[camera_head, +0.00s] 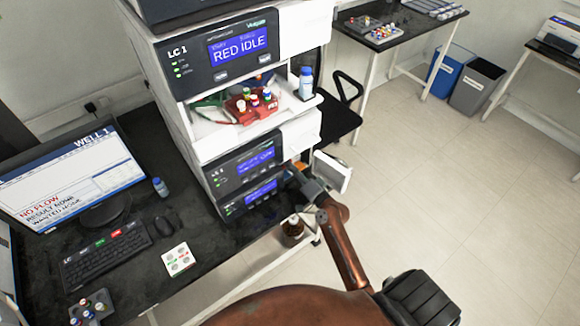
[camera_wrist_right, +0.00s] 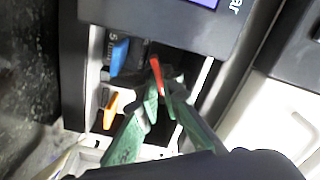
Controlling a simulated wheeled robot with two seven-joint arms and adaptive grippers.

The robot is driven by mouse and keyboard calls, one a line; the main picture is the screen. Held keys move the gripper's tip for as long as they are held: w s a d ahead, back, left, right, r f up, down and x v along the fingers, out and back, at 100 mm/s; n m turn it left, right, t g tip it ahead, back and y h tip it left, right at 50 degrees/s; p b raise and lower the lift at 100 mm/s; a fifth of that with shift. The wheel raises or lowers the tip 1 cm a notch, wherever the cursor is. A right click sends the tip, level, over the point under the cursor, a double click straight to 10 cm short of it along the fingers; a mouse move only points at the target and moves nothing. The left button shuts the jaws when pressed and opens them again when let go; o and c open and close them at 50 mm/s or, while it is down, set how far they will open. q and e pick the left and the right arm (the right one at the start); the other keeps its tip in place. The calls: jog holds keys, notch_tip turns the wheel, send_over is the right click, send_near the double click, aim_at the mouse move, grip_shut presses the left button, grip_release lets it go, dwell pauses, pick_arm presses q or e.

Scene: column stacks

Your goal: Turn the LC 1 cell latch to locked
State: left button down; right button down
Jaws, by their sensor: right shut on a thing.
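The LC 1 stack (camera_head: 200,90) stands on the dark bench, with "RED IDLE" on its top screen. My right gripper (camera_head: 292,172) reaches the right side of its lower modules. In the right wrist view my right gripper's green fingers (camera_wrist_right: 160,100) are closed around a narrow red lever (camera_wrist_right: 156,72) in a recess below a screen. The red lever points up and leans slightly. A blue lever (camera_wrist_right: 120,54) and an orange lever (camera_wrist_right: 110,110) sit to its left, apart from the fingers. I cannot read which lever is the cell latch. My left gripper is not in view.
A white open panel (camera_head: 332,172) stands out close to my right gripper. A brown bottle (camera_head: 293,228) stands below it. A red vial rack (camera_head: 252,103) and a blue-capped bottle (camera_head: 306,83) sit in the stack's open bay.

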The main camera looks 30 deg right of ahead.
jog(key=shift+n, duration=0.3)
jog(key=n+p, duration=0.2)
jog(key=n, duration=0.5)
jog(key=shift+a+r+n+p, duration=0.1)
jog(key=shift+r+n+p, duration=0.05)
jog(key=shift+n+p, duration=0.8)
jog(key=shift+n, duration=1.05)
jog(key=c, duration=2.1)
grip_release()
jog(key=shift+a, duration=0.1)
jog(key=shift+s, duration=0.1)
